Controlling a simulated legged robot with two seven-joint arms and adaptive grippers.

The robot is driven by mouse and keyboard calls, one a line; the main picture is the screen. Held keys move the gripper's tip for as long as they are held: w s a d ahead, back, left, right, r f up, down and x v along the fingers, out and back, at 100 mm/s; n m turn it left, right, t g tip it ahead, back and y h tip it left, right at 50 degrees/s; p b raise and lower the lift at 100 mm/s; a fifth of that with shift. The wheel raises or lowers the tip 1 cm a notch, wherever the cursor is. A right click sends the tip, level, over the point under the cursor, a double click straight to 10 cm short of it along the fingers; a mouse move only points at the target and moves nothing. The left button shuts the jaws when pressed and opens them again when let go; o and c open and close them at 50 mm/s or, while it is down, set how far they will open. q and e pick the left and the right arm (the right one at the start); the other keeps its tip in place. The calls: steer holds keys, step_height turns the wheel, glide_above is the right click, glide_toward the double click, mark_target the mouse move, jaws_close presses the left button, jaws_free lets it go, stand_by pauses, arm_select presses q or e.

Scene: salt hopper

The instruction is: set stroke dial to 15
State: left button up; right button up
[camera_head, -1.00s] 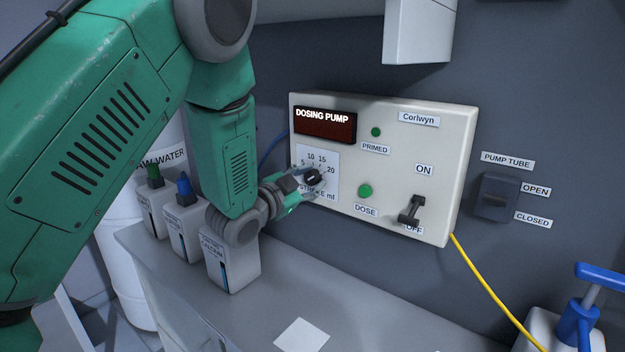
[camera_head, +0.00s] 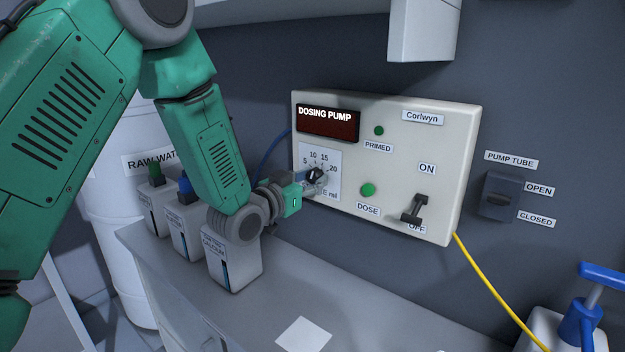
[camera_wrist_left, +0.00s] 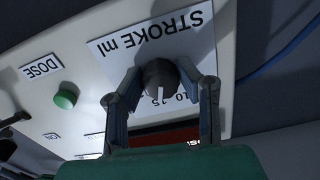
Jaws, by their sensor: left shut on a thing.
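The stroke dial (camera_head: 315,175) is a dark round knob on a white scale plate marked 5, 10, 15 and 20, at the left of the dosing pump panel (camera_head: 440,150). My left gripper (camera_head: 311,178) reaches it from the left and is shut on it. In the left wrist view, the two fingers of my left gripper (camera_wrist_left: 160,92) stand on either side of the dial (camera_wrist_left: 158,72). There the dial's white pointer line points down in the picture, towards the numbers near 15. The exact mark is hard to tell. My right gripper is not in view.
The panel also holds a green dose button (camera_head: 368,190) and an on/off switch (camera_head: 414,208). Several labelled bottles (camera_head: 232,262) stand on the bench below my left forearm. A pump tube switch (camera_head: 498,195) is on the wall at right. The bench front is mostly clear.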

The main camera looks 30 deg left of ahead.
arm_select(q)
steer(key=shift+s+f, duration=0.1)
steer(key=shift+f, duration=0.3)
steer(key=o, duration=0.9)
steer(key=shift+o, duration=1.2)
steer(key=shift+r, duration=0.1)
steer(key=shift+a, duration=0.1)
steer(key=shift+s+r, duration=0.1)
steer(key=s+a, duration=0.1)
steer(key=s, duration=1)
steer(key=shift+s, duration=0.15)
